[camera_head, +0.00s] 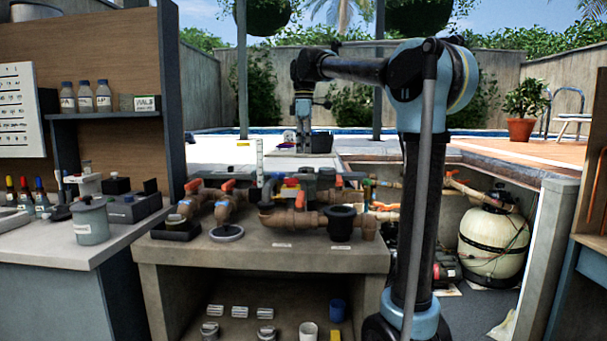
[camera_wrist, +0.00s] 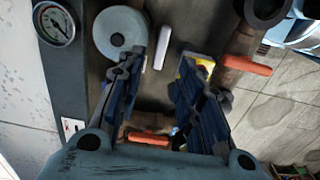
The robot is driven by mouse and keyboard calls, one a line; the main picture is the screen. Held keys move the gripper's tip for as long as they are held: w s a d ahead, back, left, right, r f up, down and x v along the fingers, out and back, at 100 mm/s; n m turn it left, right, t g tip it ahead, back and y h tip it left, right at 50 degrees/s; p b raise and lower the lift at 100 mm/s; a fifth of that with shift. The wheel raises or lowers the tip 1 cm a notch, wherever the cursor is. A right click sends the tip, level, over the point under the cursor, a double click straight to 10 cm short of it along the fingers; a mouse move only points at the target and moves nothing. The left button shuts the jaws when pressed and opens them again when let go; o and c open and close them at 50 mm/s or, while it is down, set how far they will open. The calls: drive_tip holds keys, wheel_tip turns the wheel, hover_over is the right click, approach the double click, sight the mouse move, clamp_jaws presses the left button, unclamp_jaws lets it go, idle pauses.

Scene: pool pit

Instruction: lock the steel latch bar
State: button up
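In the wrist view, a short pale grey bar (camera_wrist: 163,45) stands out between and just beyond the fingertips. It may be the steel latch bar, but I cannot tell for sure, nor whether it is locked. My gripper (camera_wrist: 163,66) is open, with its two dark blue fingers apart and nothing visibly held. A gap shows between the bar and each finger. In the head view my gripper (camera_head: 303,142) hangs pointing down behind the pipe bench, small and dark. I cannot make out the latch bar in that view.
A pressure gauge (camera_wrist: 54,24) and a round grey cap (camera_wrist: 122,32) lie left of the fingers. Orange handles (camera_wrist: 247,65) sit to the right and below. In the head view, a bench (camera_head: 265,255) carries pipes and valves; a pale tank (camera_head: 492,245) stands right.

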sight(304, 177)
wheel_tip(304, 177, down, 9)
drive_tip(key=shift+f, duration=0.1)
idle(0.3)
drive_tip(key=shift+c, duration=0.5)
clamp_jaws()
